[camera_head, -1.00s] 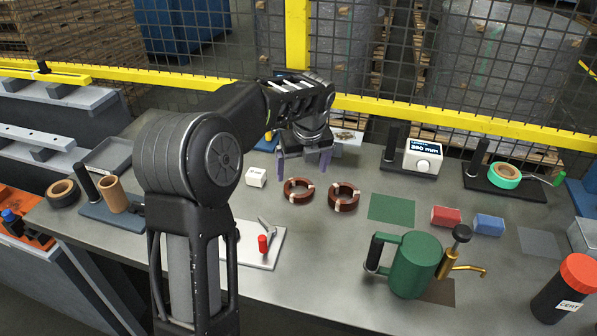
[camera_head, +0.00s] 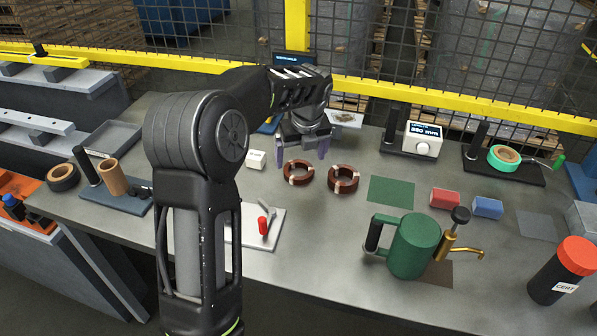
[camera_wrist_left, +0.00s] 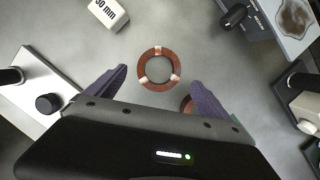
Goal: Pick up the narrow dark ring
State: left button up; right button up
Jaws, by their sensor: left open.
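Two dark copper-brown rings with pale bands lie flat on the grey bench. The left ring (camera_head: 302,183) looks slightly narrower than the right ring (camera_head: 343,189). My left gripper (camera_head: 308,149) is open and empty, pointing down above the bench near the left ring. In the left wrist view, one ring, seemingly the left one (camera_wrist_left: 143,70), lies below and between the open fingertips (camera_wrist_left: 158,77). The other ring (camera_wrist_left: 186,103) is mostly hidden behind a finger there. My right gripper is out of view.
A white block (camera_head: 256,160) sits left of the rings. A clamp on a pale plate (camera_head: 262,240) lies in front. A green mat (camera_head: 391,190) and green oil can (camera_head: 413,247) are to the right. A box (camera_head: 346,119) stands behind.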

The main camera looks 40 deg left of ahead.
aim_at(298, 173)
pick_arm(q)
jog(key=p+x, duration=0.1)
jog(key=x, duration=0.4)
jog(key=shift+s, duration=0.1)
jog(key=shift+c, duration=0.5)
jog(key=c, duration=1.5)
jog(key=shift+o, duration=0.2)
jog(key=shift+r, duration=0.1)
notch_tip(298, 173, up, 10)
jog(key=shift+b, duration=0.45)
